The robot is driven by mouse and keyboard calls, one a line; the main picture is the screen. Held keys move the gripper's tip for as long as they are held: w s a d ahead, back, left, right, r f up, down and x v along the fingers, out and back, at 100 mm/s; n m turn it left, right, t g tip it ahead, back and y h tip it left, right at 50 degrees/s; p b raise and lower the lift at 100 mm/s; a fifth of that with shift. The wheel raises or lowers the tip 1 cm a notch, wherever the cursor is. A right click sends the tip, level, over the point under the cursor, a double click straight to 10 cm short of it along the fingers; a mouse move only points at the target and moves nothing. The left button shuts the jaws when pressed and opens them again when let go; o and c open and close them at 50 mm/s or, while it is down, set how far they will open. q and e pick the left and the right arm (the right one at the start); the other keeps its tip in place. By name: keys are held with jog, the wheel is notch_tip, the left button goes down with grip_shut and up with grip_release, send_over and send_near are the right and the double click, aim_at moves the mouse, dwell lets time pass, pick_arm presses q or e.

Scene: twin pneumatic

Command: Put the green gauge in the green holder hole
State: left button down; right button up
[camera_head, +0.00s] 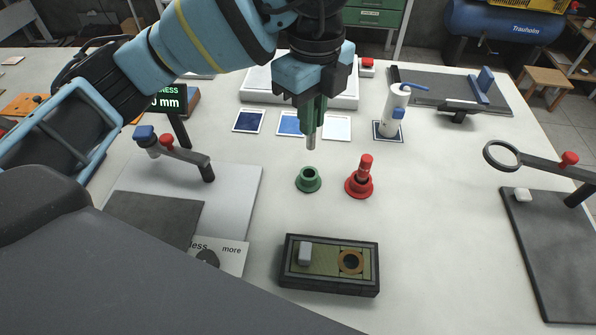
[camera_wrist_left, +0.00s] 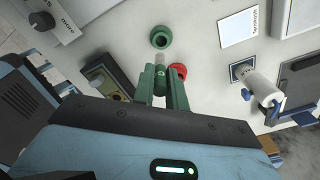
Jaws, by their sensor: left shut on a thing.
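My left gripper (camera_head: 313,108) is shut on the green gauge, which hangs upright between the fingers with its grey pin (camera_head: 311,141) pointing down. In the left wrist view the gauge (camera_wrist_left: 160,77) shows between the green fingers of the left gripper (camera_wrist_left: 163,92). The green holder (camera_head: 308,179) stands on the table, its hole empty; it also shows in the left wrist view (camera_wrist_left: 160,37). The gauge tip is above the table, apart from the holder, and appears behind it in the head view. My right gripper is not in view.
A red holder (camera_head: 359,187) with a red gauge (camera_head: 365,168) in it stands just right of the green holder. A dark tray (camera_head: 330,285) lies in front. A white bottle (camera_head: 394,112) stands at the back right.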

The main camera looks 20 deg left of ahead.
pick_arm(q)
jog(key=shift+w+a, duration=0.1)
jog(key=shift+w, duration=0.05)
jog(key=shift+f, duration=4.95)
jog(key=shift+f, duration=0.15)
jog(key=c, duration=1.4)
grip_release()
notch_tip(320, 180, up, 12)
jog(key=shift+r, duration=0.15)
